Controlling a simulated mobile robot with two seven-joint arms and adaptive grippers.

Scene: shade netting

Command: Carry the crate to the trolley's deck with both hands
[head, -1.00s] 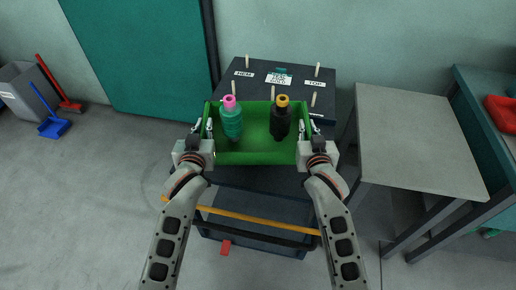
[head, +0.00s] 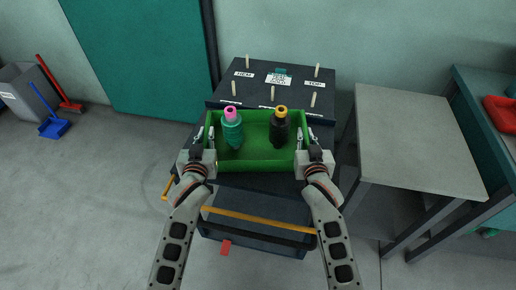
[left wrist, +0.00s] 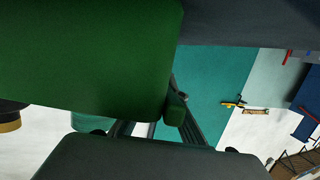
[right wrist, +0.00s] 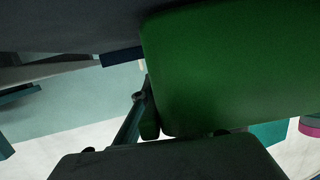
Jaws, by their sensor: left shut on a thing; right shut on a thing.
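The green crate (head: 258,166) is in the middle of the head view, level as far as I can tell, over the dark trolley's deck (head: 250,184). I cannot tell whether its underside touches the deck. My left gripper (head: 207,140) is shut on the crate's left side wall. My right gripper (head: 307,140) is shut on its right side wall. The crate wall fills part of the left wrist view (left wrist: 90,55) and the right wrist view (right wrist: 225,70).
A dark board with pegs and labels (head: 240,84) lies behind the crate. A grey table (head: 410,130) stands close on the right. The trolley's yellow bar (head: 258,222) is in front, below the crate. A grey bin (head: 30,95) stands far left; open floor lies between.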

